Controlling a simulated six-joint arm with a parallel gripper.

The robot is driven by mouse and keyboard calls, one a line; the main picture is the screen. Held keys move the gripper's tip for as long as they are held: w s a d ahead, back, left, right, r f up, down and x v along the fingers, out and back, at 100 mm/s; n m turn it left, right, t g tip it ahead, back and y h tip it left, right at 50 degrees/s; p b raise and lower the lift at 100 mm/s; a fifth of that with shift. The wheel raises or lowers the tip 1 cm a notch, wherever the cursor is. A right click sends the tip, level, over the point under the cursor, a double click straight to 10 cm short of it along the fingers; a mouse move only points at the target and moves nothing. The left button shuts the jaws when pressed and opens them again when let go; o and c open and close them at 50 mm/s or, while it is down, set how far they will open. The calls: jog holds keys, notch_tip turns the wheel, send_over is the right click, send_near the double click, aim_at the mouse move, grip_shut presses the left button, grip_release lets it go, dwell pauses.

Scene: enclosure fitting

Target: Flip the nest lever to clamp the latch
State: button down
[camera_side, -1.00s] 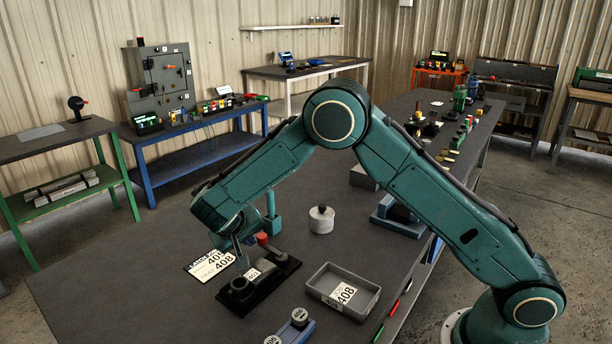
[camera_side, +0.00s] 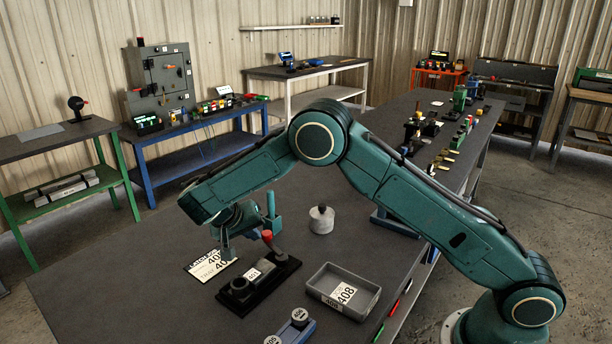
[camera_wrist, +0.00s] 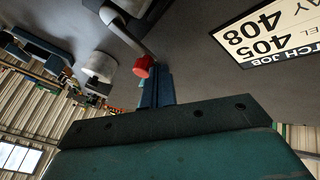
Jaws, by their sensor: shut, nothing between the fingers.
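The nest (camera_side: 258,282) is a black block on a dark base plate on the bench, with a white label. Its lever has a red knob (camera_side: 267,235) on a thin stem, which tilts up and left from the nest's back end. In the wrist view the red knob (camera_wrist: 144,66) and its grey stem (camera_wrist: 128,33) show just beyond my fingers. The latch is not clearly distinguishable.
A printed job card (camera_side: 208,266) lies left of the nest. A grey tray (camera_side: 342,290) stands to the right and a grey cylinder (camera_side: 321,220) behind. The bench's front left is bare.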

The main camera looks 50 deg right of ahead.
jog(key=shift+w+d+m+g, duration=0.15)
jog(key=shift+d+m+g, duration=0.7)
jog(key=shift+m, duration=0.35)
jog(key=shift+d, duration=1.05)
jog(key=shift+s+d+m+g, duration=0.25)
jog(key=shift+d+m+g, duration=0.2)
jog(key=shift+m, duration=0.35)
jog(key=shift+s+d, duration=0.4)
jog(key=shift+d, duration=0.25)
jog(key=shift+s+d, duration=0.4)
jog(key=shift+d, duration=0.2)
jog(key=shift+s+d+m+g, duration=0.3)
jog(key=shift+s+m+g, duration=0.1)
jog(key=shift+m, duration=0.3)
jog(key=shift+y, duration=0.3)
